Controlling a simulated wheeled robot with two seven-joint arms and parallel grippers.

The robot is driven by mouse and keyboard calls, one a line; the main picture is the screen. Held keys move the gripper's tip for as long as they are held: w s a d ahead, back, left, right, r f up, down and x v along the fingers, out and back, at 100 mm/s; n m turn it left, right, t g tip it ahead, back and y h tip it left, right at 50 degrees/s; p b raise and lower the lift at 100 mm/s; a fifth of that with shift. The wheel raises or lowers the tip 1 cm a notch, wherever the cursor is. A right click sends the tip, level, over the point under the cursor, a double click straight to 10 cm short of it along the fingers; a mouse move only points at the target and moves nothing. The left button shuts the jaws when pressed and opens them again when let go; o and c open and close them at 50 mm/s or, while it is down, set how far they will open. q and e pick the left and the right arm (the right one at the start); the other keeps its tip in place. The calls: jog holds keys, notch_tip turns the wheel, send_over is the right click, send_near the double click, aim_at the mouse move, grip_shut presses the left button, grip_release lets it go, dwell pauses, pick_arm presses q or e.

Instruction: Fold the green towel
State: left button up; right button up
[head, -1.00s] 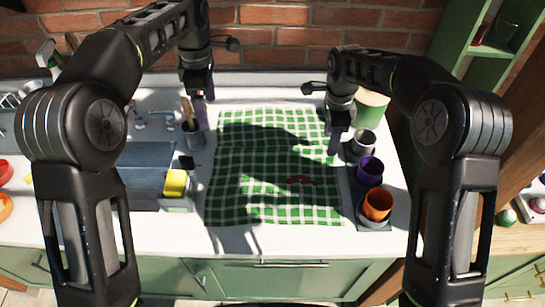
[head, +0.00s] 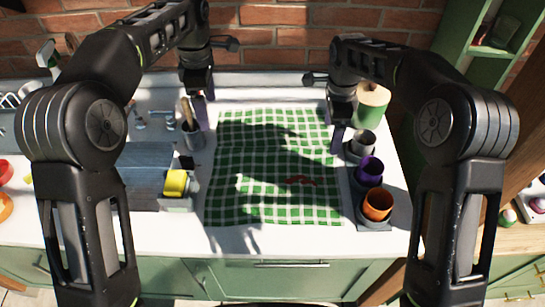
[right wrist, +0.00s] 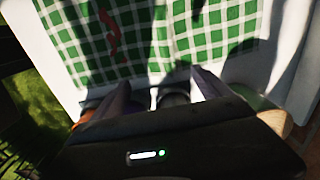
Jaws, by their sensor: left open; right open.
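The green and white checked towel (head: 270,190) lies spread out on the white counter, with slight ripples near its upper part. A red pattern or mark (head: 300,180) shows on its right half. It also fills the upper part of the right wrist view (right wrist: 160,35). My left gripper (head: 203,112) is open and empty by the towel's far left corner, next to the utensil cup. My right gripper (head: 338,138) is open and empty at the towel's right edge, beside the cups. In the right wrist view its two fingers (right wrist: 160,85) are apart, pointing toward the towel.
A grey cup (head: 363,143), a purple cup (head: 369,171) and an orange cup (head: 377,205) stand in a row right of the towel. A utensil cup (head: 193,135), a sink (head: 145,170) and a yellow item (head: 176,182) are on the left. A green canister (head: 372,103) stands behind the cups.

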jog(key=shift+r, duration=1.4)
notch_tip(320, 180, up, 8)
jog(key=shift+f, duration=0.15)
